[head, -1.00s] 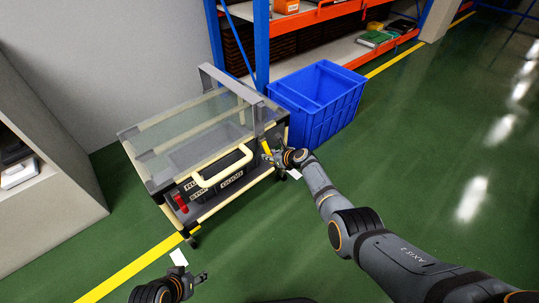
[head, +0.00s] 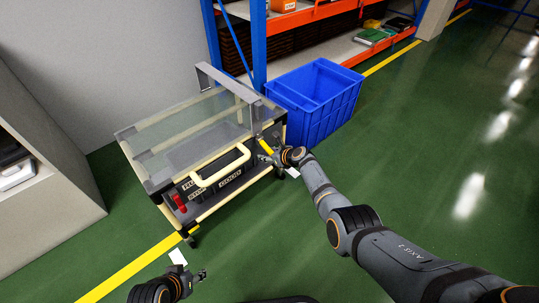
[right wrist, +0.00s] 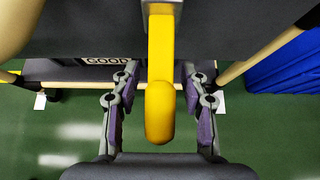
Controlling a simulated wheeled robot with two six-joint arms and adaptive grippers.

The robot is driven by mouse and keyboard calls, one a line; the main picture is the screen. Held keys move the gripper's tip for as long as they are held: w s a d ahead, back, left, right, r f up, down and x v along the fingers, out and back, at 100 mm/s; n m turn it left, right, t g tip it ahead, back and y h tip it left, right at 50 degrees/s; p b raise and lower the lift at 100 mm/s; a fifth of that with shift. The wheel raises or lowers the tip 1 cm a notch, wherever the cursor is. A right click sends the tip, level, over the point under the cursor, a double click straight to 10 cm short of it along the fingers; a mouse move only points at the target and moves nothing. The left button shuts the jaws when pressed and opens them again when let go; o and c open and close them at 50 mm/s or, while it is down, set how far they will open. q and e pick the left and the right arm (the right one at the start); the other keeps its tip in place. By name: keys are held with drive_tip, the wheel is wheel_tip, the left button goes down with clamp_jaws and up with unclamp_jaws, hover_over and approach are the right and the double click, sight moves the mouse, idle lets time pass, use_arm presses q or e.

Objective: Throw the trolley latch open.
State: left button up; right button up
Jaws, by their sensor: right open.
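The trolley (head: 200,208) stands on the green floor against the wall, with a clear top panel and a cream push handle (head: 222,178). Its yellow latch lever (head: 265,145) is at the right end of the near side. In the right wrist view the lever (right wrist: 160,60) runs down the middle and ends in a rounded tip. My right gripper (head: 266,156) is at the lever; its open fingers (right wrist: 160,85) lie on either side of it, with gaps showing on both sides. My left gripper (head: 202,275) is low in front, away from the trolley; its opening is too small to tell.
A blue crate (head: 318,105) stands right of the trolley, before a shelf rack with blue posts (head: 260,50) and orange beams. A grey cabinet (head: 50,215) is at the left. A red part (head: 180,203) sits at the trolley's left corner. Open floor lies in front and right.

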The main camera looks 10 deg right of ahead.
drive_tip(key=v, duration=1.2)
